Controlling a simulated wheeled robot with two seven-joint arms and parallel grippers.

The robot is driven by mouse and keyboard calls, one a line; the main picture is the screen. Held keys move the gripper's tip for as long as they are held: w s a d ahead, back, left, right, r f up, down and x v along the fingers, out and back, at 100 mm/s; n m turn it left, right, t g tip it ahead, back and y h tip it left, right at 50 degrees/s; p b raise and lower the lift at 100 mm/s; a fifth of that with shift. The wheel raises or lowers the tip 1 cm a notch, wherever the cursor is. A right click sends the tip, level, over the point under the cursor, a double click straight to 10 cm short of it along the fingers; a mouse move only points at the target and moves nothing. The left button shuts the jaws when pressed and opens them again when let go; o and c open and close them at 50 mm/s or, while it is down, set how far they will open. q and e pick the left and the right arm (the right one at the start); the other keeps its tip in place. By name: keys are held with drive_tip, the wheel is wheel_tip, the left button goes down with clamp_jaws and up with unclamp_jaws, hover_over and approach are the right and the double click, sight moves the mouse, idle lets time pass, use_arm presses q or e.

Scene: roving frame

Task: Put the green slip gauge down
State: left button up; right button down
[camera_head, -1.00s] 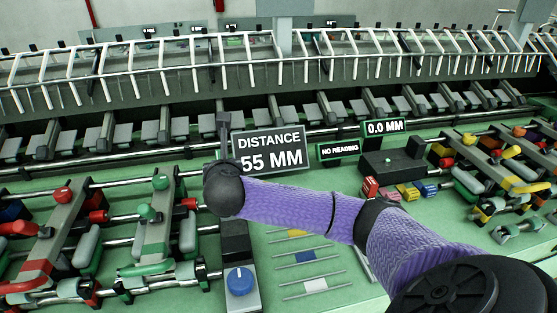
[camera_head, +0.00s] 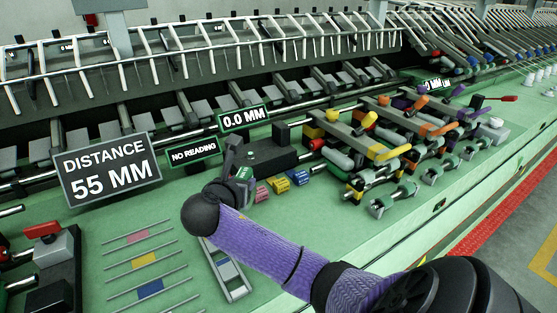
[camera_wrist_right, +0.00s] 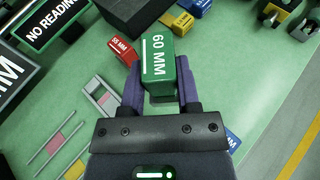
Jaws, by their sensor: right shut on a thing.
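The green slip gauge, marked 60 MM, is between the fingers of my right gripper (camera_wrist_right: 158,82) in the right wrist view (camera_wrist_right: 161,54). The fingers are shut on its two sides. In the head view the green gauge (camera_head: 243,174) shows small beyond my right wrist, near the red (camera_head: 263,191), yellow (camera_head: 280,185) and blue (camera_head: 299,177) gauges on the green bench. My right gripper (camera_head: 236,163) is partly hidden there. I cannot tell whether the green gauge touches the bench. My left gripper is not in view.
A dark block device (camera_head: 272,157) stands behind the gauges, beside signs reading NO READING (camera_head: 193,152) and 0.0 MM (camera_head: 243,117). A DISTANCE 55 MM sign (camera_head: 108,170) stands left. Clamps and levers (camera_head: 385,150) crowd the right.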

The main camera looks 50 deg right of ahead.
wheel_tip(320, 180, down, 10)
drive_tip(key=b, duration=0.2)
drive_tip(key=shift+a+b, duration=0.15)
drive_tip(key=shift+b, duration=0.2)
drive_tip(key=shift+f, duration=0.15)
drive_tip(key=shift+c, duration=1.6)
unclamp_jaws()
drive_tip(key=shift+s+a+r, duration=0.1)
drive_tip(key=shift+r, duration=0.2)
drive_tip(key=p+v, duration=0.2)
drive_tip(key=v, duration=0.9)
drive_tip(key=shift+s+a+p, duration=0.15)
drive_tip(key=shift+a+p, duration=0.2)
drive_tip(key=shift+p, duration=0.05)
